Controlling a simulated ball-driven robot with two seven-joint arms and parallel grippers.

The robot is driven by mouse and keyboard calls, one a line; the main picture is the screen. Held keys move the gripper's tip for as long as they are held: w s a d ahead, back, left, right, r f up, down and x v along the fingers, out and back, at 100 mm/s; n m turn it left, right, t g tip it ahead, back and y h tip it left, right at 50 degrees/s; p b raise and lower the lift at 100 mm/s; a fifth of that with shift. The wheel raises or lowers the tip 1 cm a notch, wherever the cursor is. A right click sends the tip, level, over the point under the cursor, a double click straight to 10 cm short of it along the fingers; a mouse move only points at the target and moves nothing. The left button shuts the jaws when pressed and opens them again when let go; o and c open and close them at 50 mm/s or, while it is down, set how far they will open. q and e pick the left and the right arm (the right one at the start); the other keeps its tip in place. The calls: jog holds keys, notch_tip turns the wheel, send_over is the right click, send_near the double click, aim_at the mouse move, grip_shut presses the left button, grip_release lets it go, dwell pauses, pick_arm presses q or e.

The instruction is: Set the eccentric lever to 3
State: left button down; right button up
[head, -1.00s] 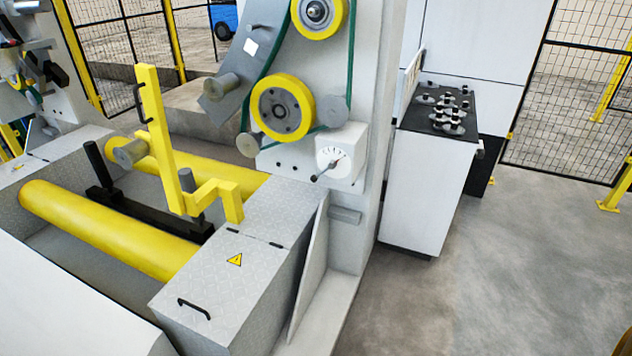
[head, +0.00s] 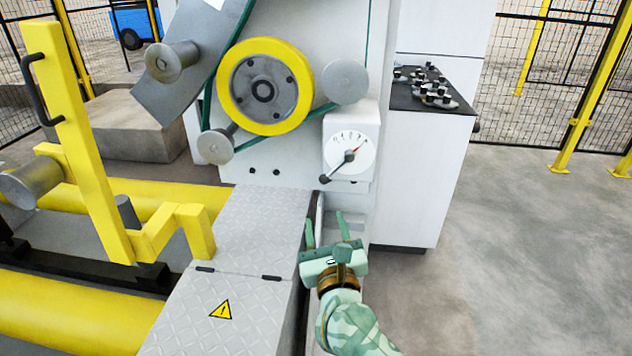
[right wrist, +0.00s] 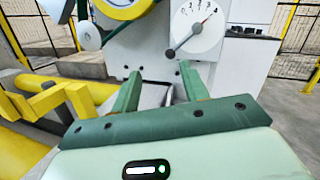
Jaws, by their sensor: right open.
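The eccentric lever (head: 336,168) is a thin dark lever on a white dial (head: 341,146) on the machine's front. Its black knob end points down-left, and its red tip points up-right, towards the right end of the scale. The numbers are too small to read surely. The lever (right wrist: 184,39) and dial (right wrist: 203,19) also show at the top of the right wrist view. My right gripper (head: 325,219) is open and empty, below the dial and apart from the lever. Its green fingers (right wrist: 160,72) point towards the machine. My left gripper is not in view.
A yellow-rimmed wheel (head: 233,88) and grey rollers sit left of the dial. A yellow bent arm (head: 85,150) stands over yellow rollers at the left. A tread-plate cover (head: 255,230) lies left of my gripper. A control panel (head: 432,90) stands right; floor beyond is clear.

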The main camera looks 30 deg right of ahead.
jog(key=f+m+g, duration=0.1)
jog(key=m+g, duration=0.1)
jog(key=m, duration=0.3)
jog(key=b, duration=0.3)
send_near(325, 182)
jog(key=w, duration=0.2)
jog(key=b+x, duration=0.1)
jog(key=x, duration=0.1)
jog(key=b+x, duration=0.1)
jog(key=x, duration=0.2)
jog(key=b+x, duration=0.1)
jog(key=x, duration=0.1)
jog(key=shift+w+d+f, duration=0.1)
jog(key=shift+d+f, duration=0.05)
jog(key=shift+d, duration=0.25)
jog(key=shift+w, duration=0.15)
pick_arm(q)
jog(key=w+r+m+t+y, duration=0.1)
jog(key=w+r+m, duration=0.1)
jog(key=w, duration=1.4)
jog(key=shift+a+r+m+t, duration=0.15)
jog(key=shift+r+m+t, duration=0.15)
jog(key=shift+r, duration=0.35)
pick_arm(e)
grip_shut()
